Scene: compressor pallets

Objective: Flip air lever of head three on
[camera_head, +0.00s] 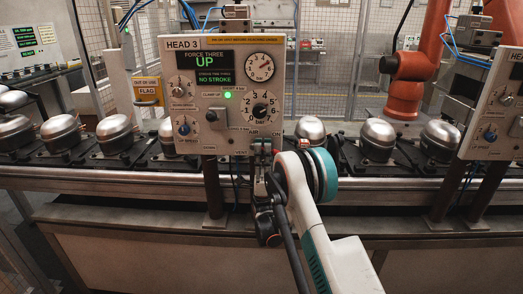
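The head 3 panel (225,95) stands upright in the middle of the camera_head view. Its screen reads "FORCE THREE UP" and "NO STROKE", and a green lamp (228,95) is lit. The air lever (263,146) is at the panel's lower right edge, near the labels "AIR", "ON" and "VENT". It is small and partly hidden, so I cannot tell its position. My gripper (261,178) is just below the lever, in front of the rail. Its fingers are small and dark, and I cannot tell whether they are open or touch the lever.
Several silver compressors (378,140) sit on dark pallets along the conveyor rail (90,183) behind the panel. Another panel (497,105) stands at the right. An orange robot arm (412,66) is behind the line. A "FLAG" box (148,91) stands left.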

